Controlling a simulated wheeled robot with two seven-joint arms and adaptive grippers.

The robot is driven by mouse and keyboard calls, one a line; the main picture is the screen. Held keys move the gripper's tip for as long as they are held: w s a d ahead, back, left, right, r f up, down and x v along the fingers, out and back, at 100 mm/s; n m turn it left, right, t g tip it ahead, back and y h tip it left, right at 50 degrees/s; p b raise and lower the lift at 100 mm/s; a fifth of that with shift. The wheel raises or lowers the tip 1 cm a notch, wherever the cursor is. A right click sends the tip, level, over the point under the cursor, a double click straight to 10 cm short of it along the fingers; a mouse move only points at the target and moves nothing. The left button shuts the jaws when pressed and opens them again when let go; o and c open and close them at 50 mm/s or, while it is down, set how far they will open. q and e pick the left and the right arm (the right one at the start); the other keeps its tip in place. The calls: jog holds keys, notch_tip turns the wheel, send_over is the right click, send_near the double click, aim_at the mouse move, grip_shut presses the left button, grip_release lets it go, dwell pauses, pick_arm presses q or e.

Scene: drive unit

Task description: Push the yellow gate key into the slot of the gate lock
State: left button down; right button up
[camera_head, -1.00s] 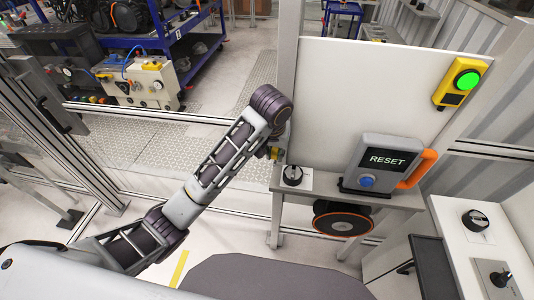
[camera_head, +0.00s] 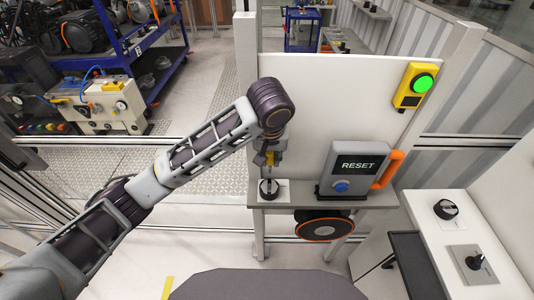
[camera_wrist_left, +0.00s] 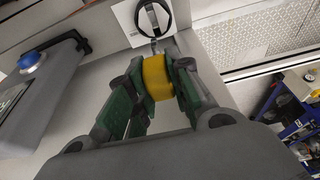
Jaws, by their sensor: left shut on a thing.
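The yellow gate key (camera_wrist_left: 157,77) is held between the green fingers of my left gripper (camera_wrist_left: 155,88) in the left wrist view. A thin metal part runs from the key toward the round black fixture (camera_wrist_left: 153,18) on a white plate. In the head view my left gripper (camera_head: 271,158) points down just above this black fixture (camera_head: 268,188), with a little yellow showing. I cannot tell whether the key touches the fixture. My right gripper is out of view.
A grey RESET box (camera_head: 352,171) with an orange handle stands right of the fixture on the narrow shelf (camera_head: 372,202). A white panel (camera_head: 320,105) rises behind it, bearing a yellow box with a green light (camera_head: 414,87). A grey post (camera_head: 246,90) stands left of the panel.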

aim_at(270, 168)
pick_arm(q)
jog(key=shift+r, duration=0.1)
jog(key=shift+s, duration=0.15)
jog(key=shift+f, duration=0.2)
dwell(0.3)
jog(key=shift+a+f, duration=0.1)
jog(key=shift+f, duration=2)
jog(key=shift+f+b, duration=1.1)
jog(key=shift+b, duration=0.45)
jog(key=shift+p, duration=1.4)
jog(key=shift+f, duration=0.1)
